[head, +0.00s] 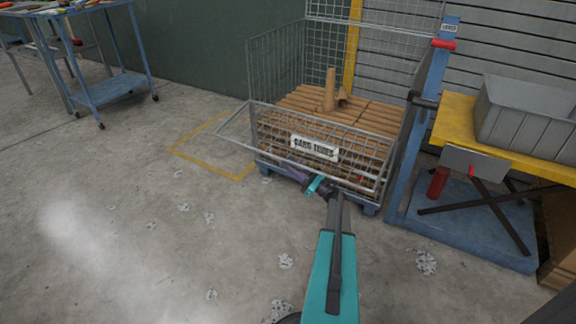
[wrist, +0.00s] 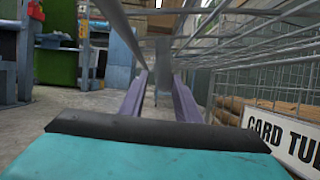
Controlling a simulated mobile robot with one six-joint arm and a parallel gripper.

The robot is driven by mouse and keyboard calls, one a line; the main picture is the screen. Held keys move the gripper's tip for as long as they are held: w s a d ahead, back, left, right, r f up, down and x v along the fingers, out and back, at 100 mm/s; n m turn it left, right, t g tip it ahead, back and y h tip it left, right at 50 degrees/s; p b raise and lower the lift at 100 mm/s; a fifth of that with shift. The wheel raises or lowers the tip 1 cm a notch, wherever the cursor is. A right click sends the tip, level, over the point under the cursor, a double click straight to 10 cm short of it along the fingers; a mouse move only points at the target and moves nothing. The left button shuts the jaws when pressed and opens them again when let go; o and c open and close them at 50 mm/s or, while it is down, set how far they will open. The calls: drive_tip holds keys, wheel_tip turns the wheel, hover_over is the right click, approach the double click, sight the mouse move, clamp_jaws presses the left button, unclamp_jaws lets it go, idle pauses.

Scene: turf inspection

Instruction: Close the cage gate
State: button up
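The wire cage (head: 275,60) holds stacked brown cardboard tubes (head: 335,110), and its fixed lower front carries a "CARD TUBES" sign (head: 315,148). The cage gate (head: 228,130) is a wire panel folded outward from the top of that lower front, sticking out towards me. In the wrist view the gate's mesh (wrist: 235,35) spans the upper right, above the sign (wrist: 290,138). My gripper (head: 290,167) is low in front of the cage, seemingly under the gate. Its two purple fingers (wrist: 160,95) are apart with nothing visibly held. Whether they touch the gate I cannot tell.
A blue post (head: 415,130) stands right of the cage, beside a yellow bench (head: 455,125) with a grey bin (head: 525,115). A blue trolley (head: 110,88) is at the upper left. The concrete floor on the left is open, with pale scraps and yellow markings (head: 205,165).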

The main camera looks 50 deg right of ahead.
drive_tip(key=shift+w+a+r, duration=0.1)
drive_tip(key=shift+w+r, duration=0.15)
drive_tip(key=shift+w, duration=0.35)
clamp_jaws()
drive_tip(key=shift+a, duration=0.1)
